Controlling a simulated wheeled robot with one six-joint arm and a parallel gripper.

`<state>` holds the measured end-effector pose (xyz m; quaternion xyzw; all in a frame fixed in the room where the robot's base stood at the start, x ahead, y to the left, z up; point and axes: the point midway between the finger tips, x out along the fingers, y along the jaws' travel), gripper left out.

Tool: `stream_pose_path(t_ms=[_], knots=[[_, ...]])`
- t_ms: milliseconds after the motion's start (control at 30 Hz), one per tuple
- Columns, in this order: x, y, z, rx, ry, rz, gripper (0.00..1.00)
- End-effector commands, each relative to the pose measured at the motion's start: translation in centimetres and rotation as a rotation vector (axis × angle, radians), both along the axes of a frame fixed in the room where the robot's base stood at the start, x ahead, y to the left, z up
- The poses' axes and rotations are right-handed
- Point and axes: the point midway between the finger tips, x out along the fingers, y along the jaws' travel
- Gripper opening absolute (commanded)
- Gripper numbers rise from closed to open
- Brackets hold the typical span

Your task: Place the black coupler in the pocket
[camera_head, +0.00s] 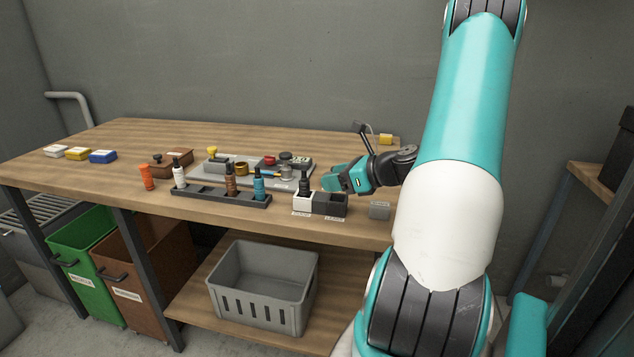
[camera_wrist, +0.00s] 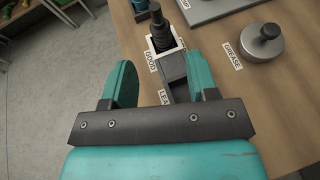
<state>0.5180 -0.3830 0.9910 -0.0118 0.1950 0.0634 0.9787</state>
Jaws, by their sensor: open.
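The black coupler (camera_head: 304,182) stands upright in the white pocket (camera_head: 302,203) of a two-part holder near the front edge of the bench. In the wrist view the black coupler (camera_wrist: 159,32) rises from the white-rimmed pocket (camera_wrist: 151,53), whose label reads GOOD. The dark pocket (camera_head: 331,206) beside it looks empty; its label is partly hidden by my gripper in the wrist view. My gripper (camera_wrist: 162,65) is open with nothing between its teal fingers. In the head view it (camera_head: 338,180) hovers just right of the coupler, above the dark pocket, apart from the coupler.
A dark rack (camera_head: 212,197) to the left holds white, brown and blue bottle-like pieces. An orange piece (camera_head: 147,177) stands left of it. A grey tray (camera_head: 245,172) with small parts lies behind. A round metal tin (camera_wrist: 262,45) is near a GREASE label. A grey block (camera_head: 379,210) stands right.

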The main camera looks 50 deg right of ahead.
Motion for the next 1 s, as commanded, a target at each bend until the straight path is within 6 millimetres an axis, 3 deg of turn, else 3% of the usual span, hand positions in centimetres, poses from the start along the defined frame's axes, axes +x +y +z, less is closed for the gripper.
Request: stream_pose_path(t_ms=[233, 367, 467, 567, 733, 867, 1000], knots=[[-2.2, -0.3, 1.0, 0.0, -0.001, -0.001, 0.54], [-2.2, -0.1, 1.0, -0.005, 0.0, 0.009, 0.54], [-0.9, 1.6, 1.4, -0.065, 0.014, 0.093, 0.54], [1.5, 6.0, 2.2, -0.222, 0.033, 0.307, 0.54], [4.4, 17.8, 3.7, -0.633, -0.001, 0.874, 0.54], [3.3, 26.4, 4.8, -0.949, -0.12, 1.315, 0.54], [-0.2, 34.1, 5.9, -1.267, -0.34, 1.765, 0.54]])
